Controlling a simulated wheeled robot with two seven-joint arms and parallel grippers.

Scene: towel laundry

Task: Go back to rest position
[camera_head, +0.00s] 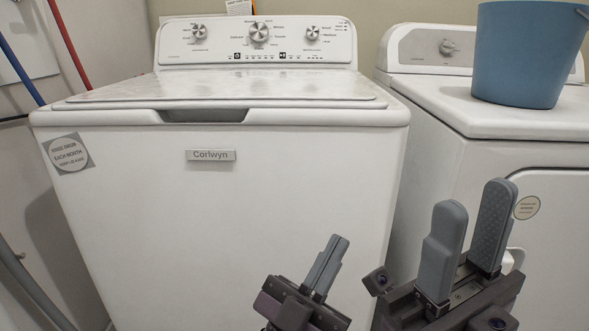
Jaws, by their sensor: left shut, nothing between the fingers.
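My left gripper (326,265) is at the bottom centre of the head view, in front of the washer's front panel. Its two grey fingers are together with nothing between them. My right gripper (468,235) is larger in view at the bottom right, in front of the gap between the two machines. Its two grey fingers stand apart with nothing between them. Both grippers point upward. The arms behind them are mostly out of view below.
A white washer (230,220) with a closed lid (220,90) fills the middle. A white dryer (560,200) stands to its right with a blue bucket (530,55) on top. Blue and red hoses (70,45) run at the left. The washer's lid is clear.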

